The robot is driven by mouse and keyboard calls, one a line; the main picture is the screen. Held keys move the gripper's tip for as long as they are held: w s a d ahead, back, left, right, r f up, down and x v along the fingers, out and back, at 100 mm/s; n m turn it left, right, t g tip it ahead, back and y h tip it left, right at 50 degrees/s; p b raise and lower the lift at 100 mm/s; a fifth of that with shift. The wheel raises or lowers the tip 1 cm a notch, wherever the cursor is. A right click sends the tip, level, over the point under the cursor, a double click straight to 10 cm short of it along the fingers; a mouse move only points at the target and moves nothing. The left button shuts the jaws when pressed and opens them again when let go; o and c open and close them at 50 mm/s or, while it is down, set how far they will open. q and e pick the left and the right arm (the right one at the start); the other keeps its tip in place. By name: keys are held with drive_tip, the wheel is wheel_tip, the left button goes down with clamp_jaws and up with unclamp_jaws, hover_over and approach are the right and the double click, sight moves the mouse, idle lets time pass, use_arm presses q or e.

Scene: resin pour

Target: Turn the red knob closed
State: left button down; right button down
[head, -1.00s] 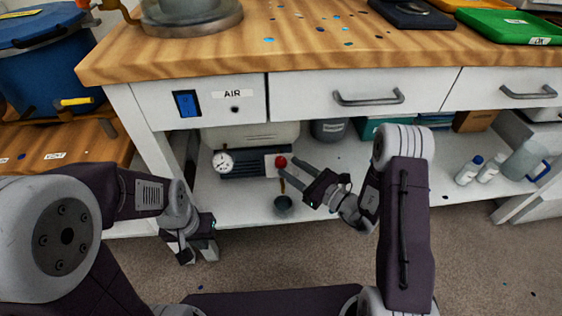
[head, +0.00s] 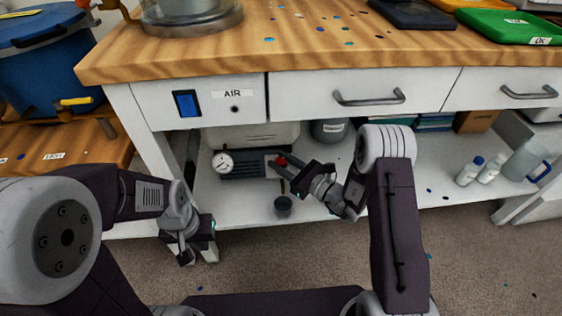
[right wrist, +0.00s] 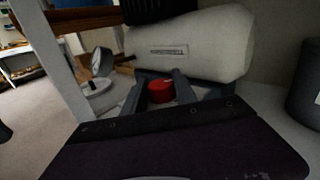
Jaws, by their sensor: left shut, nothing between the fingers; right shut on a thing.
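The red knob (head: 281,160) is on the front of a dark pump unit (head: 246,165) with a white gauge, on the shelf under the workbench. My right gripper (head: 279,168) reaches it from the right and is shut on it. In the right wrist view, the red knob (right wrist: 160,94) sits between the two grey fingers. How far the knob is turned cannot be told. My left gripper (head: 196,253) is shut and empty, hanging low in front of the shelf's left end, away from the knob.
The bench drawers (head: 364,98) overhang the shelf. White bottles (head: 470,170) and a jug (head: 525,160) stand further right.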

drive_tip(key=shift+g, duration=0.3)
drive_tip(key=shift+n+g+y+p, duration=0.3)
drive_tip(key=shift+n+g+y, duration=0.4)
drive_tip(key=shift+n+y, duration=0.1)
drive_tip(key=n+g+y, duration=0.1)
drive_tip(key=n+g, duration=0.1)
drive_tip(key=g, duration=0.1)
drive_tip(key=shift+d+y, duration=0.1)
drive_tip(key=shift+y, duration=0.3)
drive_tip(key=shift+n+g+y, duration=0.7)
drive_tip(key=shift+n+g, duration=0.9)
drive_tip(key=shift+g, duration=0.9)
drive_tip(key=c, duration=1.3)
unclamp_jaws()
